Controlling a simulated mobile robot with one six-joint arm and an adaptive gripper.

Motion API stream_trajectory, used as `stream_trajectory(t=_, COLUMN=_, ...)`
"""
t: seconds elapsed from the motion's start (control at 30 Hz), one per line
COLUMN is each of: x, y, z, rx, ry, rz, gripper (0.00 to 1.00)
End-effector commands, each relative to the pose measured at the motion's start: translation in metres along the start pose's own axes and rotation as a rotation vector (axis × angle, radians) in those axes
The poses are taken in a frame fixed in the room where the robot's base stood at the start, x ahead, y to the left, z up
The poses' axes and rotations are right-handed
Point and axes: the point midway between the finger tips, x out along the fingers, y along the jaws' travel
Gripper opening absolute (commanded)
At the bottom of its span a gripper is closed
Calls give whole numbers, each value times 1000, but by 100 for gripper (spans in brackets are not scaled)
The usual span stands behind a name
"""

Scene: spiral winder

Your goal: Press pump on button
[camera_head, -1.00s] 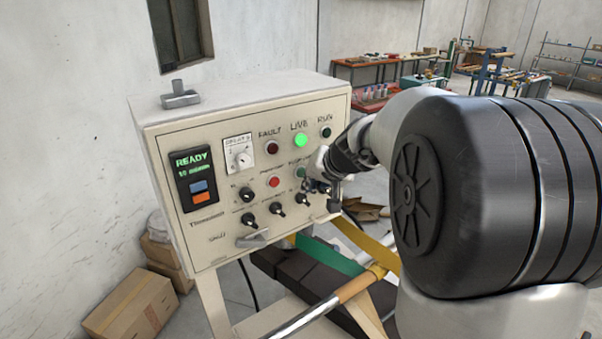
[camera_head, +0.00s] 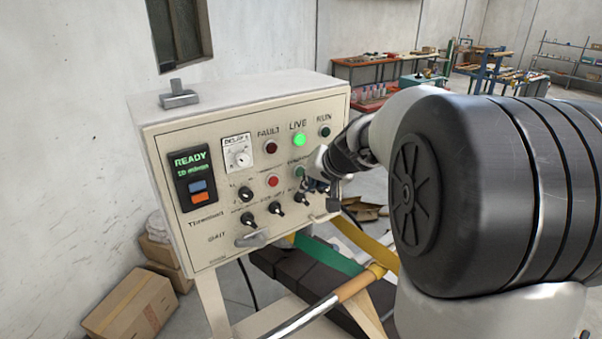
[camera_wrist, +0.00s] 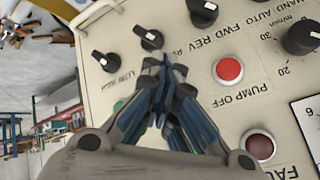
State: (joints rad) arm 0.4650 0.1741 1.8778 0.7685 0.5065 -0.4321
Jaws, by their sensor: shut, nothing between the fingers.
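The cream control panel (camera_head: 222,235) stands at the centre left with several knobs and buttons. The green pump button (camera_head: 299,172) is on its right side, partly covered by my gripper. In the wrist view, which shows the panel upside down, a sliver of the green button (camera_wrist: 118,106) shows left of my fingers. The red PUMP OFF button (camera_wrist: 228,71) is to their right; it also shows in the head view (camera_head: 272,181). My gripper (camera_wrist: 163,68) is shut and empty in front of the panel. In the head view my gripper (camera_head: 314,185) is small and dark. Contact with the button cannot be told.
Black selector knobs (camera_wrist: 149,38) sit close to my fingertips. The lit green LIVE lamp (camera_head: 298,140) and the READY display (camera_head: 191,162) are on the panel. A yellow strap (camera_head: 367,243) and a metal bar (camera_head: 330,303) lie below. Cardboard boxes (camera_head: 130,305) stand at lower left.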

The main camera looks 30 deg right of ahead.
Motion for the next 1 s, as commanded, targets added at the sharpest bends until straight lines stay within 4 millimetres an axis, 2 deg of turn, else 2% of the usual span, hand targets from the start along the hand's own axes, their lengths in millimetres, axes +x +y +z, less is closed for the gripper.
stream_trajectory(t=1.0, x=9, y=-6, z=-6, rx=0, ry=0, rz=0, gripper=0)
